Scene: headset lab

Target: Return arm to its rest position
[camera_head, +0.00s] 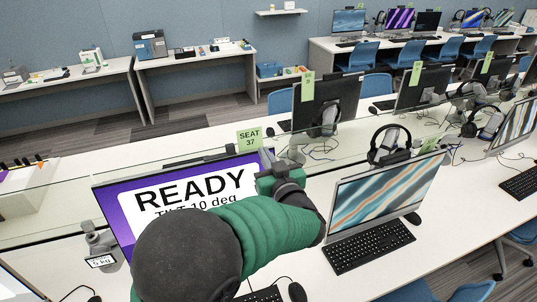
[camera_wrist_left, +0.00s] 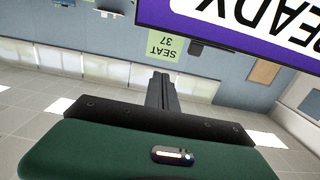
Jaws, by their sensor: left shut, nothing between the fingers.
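My left arm reaches in from the bottom of the head view and bends back in front of a monitor (camera_head: 105,205). The monitor's screen reads "READY" and part of a tilt line; my arm hides its lower part. My left gripper (camera_head: 294,155) is at the monitor's upper right corner; I cannot tell from the head view whether it touches. In the wrist view the left gripper (camera_wrist_left: 162,78) has its fingers together with nothing between them, and the monitor (camera_wrist_left: 185,28) shows upside down beside them. My right gripper is not in view.
A green "SEAT 37" card (camera_head: 249,139) stands behind the monitor by a glass divider (camera_head: 60,220). A second monitor (camera_head: 385,205), a keyboard (camera_head: 368,247) and a headset (camera_head: 390,145) are to the right. A "5 kg" weight label (camera_head: 101,261) is at left. A mouse (camera_head: 297,292) lies below my arm.

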